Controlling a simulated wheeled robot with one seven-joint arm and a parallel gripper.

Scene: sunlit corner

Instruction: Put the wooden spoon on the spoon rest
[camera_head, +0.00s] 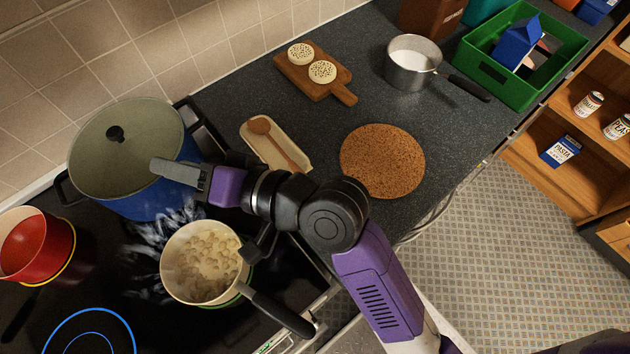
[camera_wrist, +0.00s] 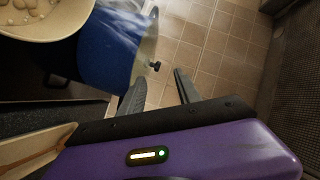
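The wooden spoon (camera_head: 261,127) lies on the cream, oblong spoon rest (camera_head: 261,148) on the dark counter. Its bowl is toward the wall and its handle runs to the lower right, along the rest. In the wrist view, part of the spoon rest (camera_wrist: 20,148) and the spoon's handle (camera_wrist: 38,162) show at the lower left. My gripper (camera_head: 165,168) is to the left of the rest, over the side of the blue pot. In the wrist view my gripper (camera_wrist: 156,84) has its two fingers apart with nothing between them.
The lidded blue pot (camera_head: 130,150) is beside my gripper. A steaming saucepan (camera_head: 203,262) and a red pot (camera_head: 38,245) stand on the stove. A cork mat (camera_head: 382,161), a board (camera_head: 312,72), a milk pan (camera_head: 410,65) and a green crate (camera_head: 500,82) are on the counter.

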